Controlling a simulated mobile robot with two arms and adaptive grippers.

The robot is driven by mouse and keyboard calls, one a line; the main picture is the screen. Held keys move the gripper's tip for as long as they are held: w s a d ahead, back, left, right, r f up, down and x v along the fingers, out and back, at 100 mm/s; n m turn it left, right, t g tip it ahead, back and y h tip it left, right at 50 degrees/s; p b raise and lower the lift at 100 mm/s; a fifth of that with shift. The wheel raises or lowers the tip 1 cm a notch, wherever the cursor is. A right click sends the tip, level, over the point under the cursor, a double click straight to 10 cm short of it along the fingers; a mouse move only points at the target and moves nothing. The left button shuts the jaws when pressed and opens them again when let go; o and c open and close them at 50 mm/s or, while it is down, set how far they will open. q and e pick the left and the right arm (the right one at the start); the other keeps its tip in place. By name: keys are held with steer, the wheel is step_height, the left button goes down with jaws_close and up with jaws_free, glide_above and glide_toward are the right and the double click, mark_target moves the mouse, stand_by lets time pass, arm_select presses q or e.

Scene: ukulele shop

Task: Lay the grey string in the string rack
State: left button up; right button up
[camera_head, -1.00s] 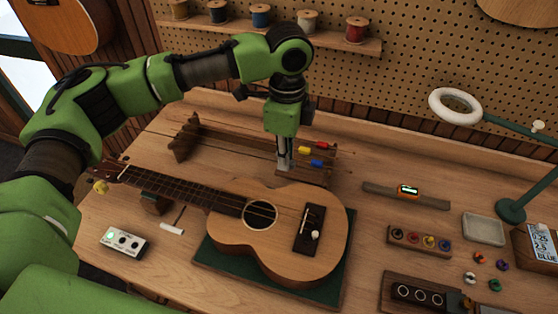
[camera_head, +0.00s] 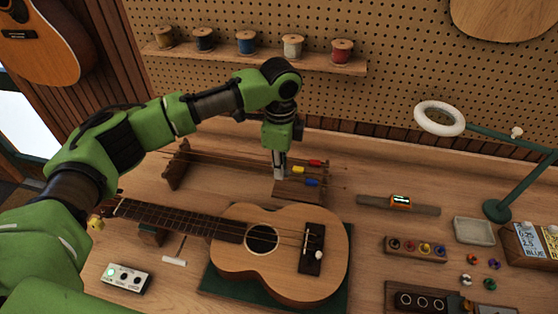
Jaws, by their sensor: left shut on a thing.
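The string rack has a dark notched wooden end (camera_head: 177,166) at left and a wooden block (camera_head: 297,191) at right, on the bench behind the ukulele. Thin strings run along it, with red (camera_head: 315,162), yellow (camera_head: 299,170) and blue (camera_head: 312,182) ends at the right block. My left gripper (camera_head: 279,175) points down at the left edge of that block, beside the yellow end. Its fingers are shut on a thin thing, apparently the grey string, which they mostly hide. I cannot tell whether the string touches the rack. My right gripper is not in view.
A ukulele (camera_head: 277,270) lies on a green mat just in front of the rack. A tuner on a wooden strip (camera_head: 400,203), a peg block (camera_head: 414,249), a grey tray (camera_head: 474,231) and a green lamp (camera_head: 497,210) stand at right. A spool shelf (camera_head: 260,58) is behind.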

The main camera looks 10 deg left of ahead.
mark_target(278, 192)
arm_select(q)
steer(key=shift+s+a+r+p, duration=0.1)
steer(key=shift+s+r+p, duration=0.05)
steer(key=shift+p, duration=0.45)
steer(key=shift+a+f+b, duration=0.15)
steer(key=shift+f+b, duration=0.65)
steer(key=shift+f, duration=0.15)
step_height(278, 192, down, 3)
steer(key=b, duration=0.3)
steer(key=shift+f+b, duration=0.1)
steer(key=shift+b, duration=0.3)
steer(key=shift+f, duration=1.05)
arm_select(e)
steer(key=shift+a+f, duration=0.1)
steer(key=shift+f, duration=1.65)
arm_select(q)
steer(key=shift+p, duration=0.5)
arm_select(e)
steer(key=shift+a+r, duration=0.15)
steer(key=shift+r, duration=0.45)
arm_select(q)
steer(key=o, duration=0.9)
